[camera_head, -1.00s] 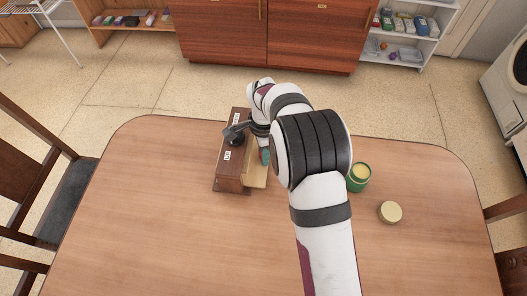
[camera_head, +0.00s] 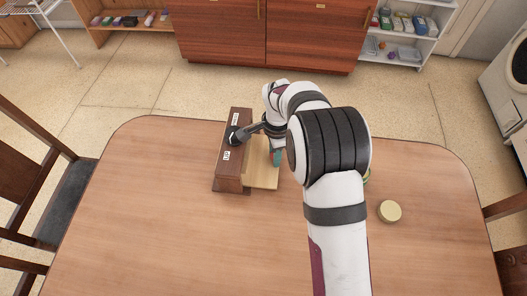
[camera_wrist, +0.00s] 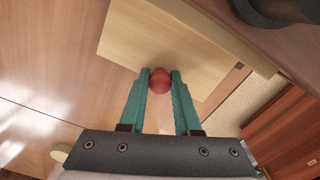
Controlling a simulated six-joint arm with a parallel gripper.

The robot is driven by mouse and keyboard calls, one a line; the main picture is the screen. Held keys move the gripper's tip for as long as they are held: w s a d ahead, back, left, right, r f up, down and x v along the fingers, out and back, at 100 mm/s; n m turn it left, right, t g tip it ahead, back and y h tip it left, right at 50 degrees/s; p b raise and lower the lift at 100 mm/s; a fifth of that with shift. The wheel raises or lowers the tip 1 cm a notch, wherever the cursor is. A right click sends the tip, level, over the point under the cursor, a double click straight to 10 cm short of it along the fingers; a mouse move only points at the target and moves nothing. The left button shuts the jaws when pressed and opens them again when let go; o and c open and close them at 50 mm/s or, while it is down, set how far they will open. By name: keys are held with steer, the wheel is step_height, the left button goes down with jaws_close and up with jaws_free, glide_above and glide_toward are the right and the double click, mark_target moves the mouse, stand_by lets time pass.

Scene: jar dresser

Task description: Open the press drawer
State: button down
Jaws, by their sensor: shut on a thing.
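The press is a dark brown wooden box (camera_head: 231,178) on the table, with small white labels and a dark fitting (camera_head: 236,136) on top. Its pale wooden drawer (camera_head: 262,178) sticks out from its right side. In the wrist view, the pale drawer (camera_wrist: 135,35) lies beyond my fingers. My gripper (camera_wrist: 159,84), with teal fingers, is shut on the round red knob (camera_wrist: 159,78) at the drawer's front. In the head view, my gripper (camera_head: 275,157) is partly hidden by my arm at the drawer's outer end.
A round tan lid (camera_head: 390,211) lies on the table at right. A green jar (camera_head: 367,175) is mostly hidden behind my arm. The table in front of and left of the press is clear. A chair (camera_head: 65,205) stands at the left edge.

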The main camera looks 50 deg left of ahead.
steer(key=w+d, duration=0.5)
steer(key=shift+w+d, duration=0.15)
steer(key=c, duration=0.6)
jaws_free()
step_height(320, 180, up, 16)
steer(key=shift+f, duration=0.1)
